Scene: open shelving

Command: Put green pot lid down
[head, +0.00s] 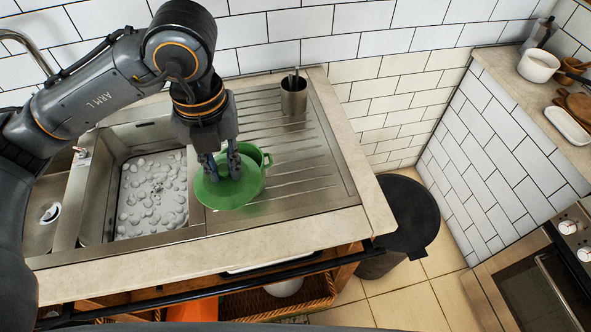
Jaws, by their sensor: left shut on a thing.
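My left gripper (222,174) points down from above and is shut on the green pot lid (225,197). The lid is a round green disc, and the fingers cover part of its middle. A green pot (256,170) of the same colour shows behind and to the right of the lid, with a loop handle on its right side. The lid overlaps the pot in the picture. I cannot tell whether they touch. The pot stands on the ribbed steel drainboard (310,178). My right gripper is not in view.
A steel cup with utensils (294,97) stands at the drainboard's back. The sink basin (100,205), with grey round bits on its bottom, lies left of the lid. The drainboard right of the pot is clear. A dark round bin (412,215) stands beyond the counter's right edge.

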